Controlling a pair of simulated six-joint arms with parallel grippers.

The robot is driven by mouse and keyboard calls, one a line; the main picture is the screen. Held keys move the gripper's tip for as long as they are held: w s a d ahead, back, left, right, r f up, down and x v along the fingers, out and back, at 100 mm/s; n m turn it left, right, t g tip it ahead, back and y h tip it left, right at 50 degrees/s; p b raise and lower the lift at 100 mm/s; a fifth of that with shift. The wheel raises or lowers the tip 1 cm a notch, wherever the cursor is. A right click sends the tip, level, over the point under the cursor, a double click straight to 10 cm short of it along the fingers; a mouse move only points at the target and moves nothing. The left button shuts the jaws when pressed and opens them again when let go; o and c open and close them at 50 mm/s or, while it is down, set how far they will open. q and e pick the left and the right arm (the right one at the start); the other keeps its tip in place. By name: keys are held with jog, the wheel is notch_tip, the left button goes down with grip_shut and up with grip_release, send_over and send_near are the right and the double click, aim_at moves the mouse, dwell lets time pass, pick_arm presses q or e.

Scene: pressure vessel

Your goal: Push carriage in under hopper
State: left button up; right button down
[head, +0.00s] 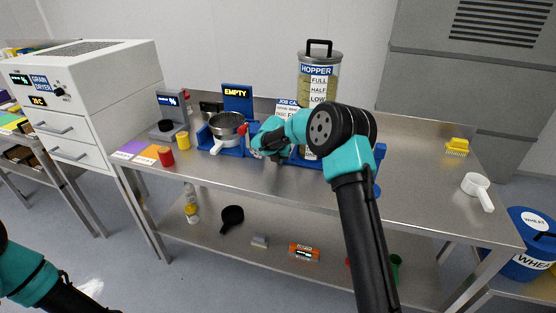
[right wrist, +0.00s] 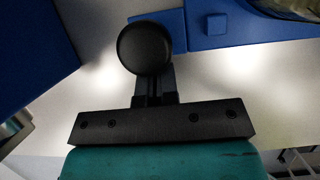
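The hopper (head: 304,88) is a clear cylinder with a black handle and level labels, upright at the back of the steel table. Its blue base (head: 308,160) is mostly hidden behind my right arm. My right gripper (head: 262,150) is low at the left of that base. In the right wrist view its two fingers (right wrist: 154,88) are close together, and a round black knob (right wrist: 145,48) covers their tips. Blue parts (right wrist: 222,28) show beyond it. I cannot tell which blue part is the carriage. My left gripper is not in view; only my left arm shows.
A metal pan (head: 228,125) sits in a blue cradle beside an EMPTY sign (head: 236,92). Red (head: 166,156) and yellow (head: 183,140) pieces stand at the left. A white scoop (head: 477,188) and yellow brush (head: 457,146) lie at the right. The table between base and scoop is clear.

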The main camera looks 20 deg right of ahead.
aim_at(277, 169)
jog(key=s+a, duration=0.2)
jog(key=s, duration=0.1)
jog(key=shift+a, duration=0.4)
jog(key=v, duration=1)
jog(key=shift+d, duration=0.1)
